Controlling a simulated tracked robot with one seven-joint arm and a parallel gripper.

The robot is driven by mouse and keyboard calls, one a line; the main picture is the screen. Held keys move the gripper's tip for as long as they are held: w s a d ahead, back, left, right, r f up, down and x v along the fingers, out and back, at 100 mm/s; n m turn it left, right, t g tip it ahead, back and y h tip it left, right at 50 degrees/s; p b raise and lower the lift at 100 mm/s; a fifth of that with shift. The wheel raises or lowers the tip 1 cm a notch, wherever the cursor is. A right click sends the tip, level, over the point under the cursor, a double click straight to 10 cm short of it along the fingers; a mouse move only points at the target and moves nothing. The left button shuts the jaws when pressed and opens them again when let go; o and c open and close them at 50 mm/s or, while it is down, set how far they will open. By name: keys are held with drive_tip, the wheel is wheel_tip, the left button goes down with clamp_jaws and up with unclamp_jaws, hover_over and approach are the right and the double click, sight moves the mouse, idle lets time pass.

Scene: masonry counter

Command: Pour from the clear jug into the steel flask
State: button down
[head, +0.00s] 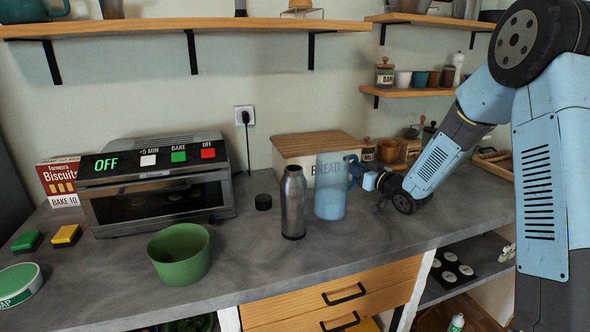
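The steel flask (293,205) stands upright on the counter, its mouth uncovered. My gripper (361,178) reaches in from the right, at the handle. The fingers are small and merge with the handle, so their closure is unclear.
A wooden-lidded bread box (318,143) stands behind the jug. A toaster oven (160,190) and a green bowl (180,256) are to the left. Jars and wooden items (390,150) stand behind my gripper. The counter in front of the flask and jug is clear.

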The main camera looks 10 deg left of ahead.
sight(355, 158)
drive_tip(key=shift+r, duration=0.1)
drive_tip(key=shift+s+a+r+n, duration=0.1)
drive_tip(key=shift+s+r+n, duration=0.1)
drive_tip(key=shift+r+n, duration=0.4)
drive_tip(key=shift+s+a+r+n, duration=0.1)
drive_tip(key=shift+s+r+n, duration=0.1)
drive_tip(key=shift+r+n, duration=0.4)
drive_tip(key=shift+n, duration=0.9)
drive_tip(key=shift+s+a+r+p, duration=0.1)
drive_tip(key=shift+s+a+r, duration=0.05)
drive_tip(key=shift+r, duration=0.5)
drive_tip(key=shift+s+a+r+p, duration=0.15)
drive_tip(key=shift+s+a+r, duration=0.05)
drive_tip(key=shift+r, duration=0.45)
drive_tip(key=shift+s+a+r+p, duration=0.1)
drive_tip(key=shift+s+a+r, duration=0.05)
drive_tip(key=shift+r, duration=0.5)
drive_tip(key=s+a+r+n, duration=0.1)
drive_tip(key=s+r+n, duration=0.1)
drive_tip(key=r+n, duration=0.1)
drive_tip(key=s+a+r+n+p, duration=0.1)
drive_tip(key=a+r+n, duration=0.1)
drive_tip(key=r, duration=0.4)
drive_tip(key=shift+s+a+r+n, duration=0.25)
drive_tip(key=shift+s+r+n, duration=0.1)
drive_tip(key=shift+n, duration=0.45)
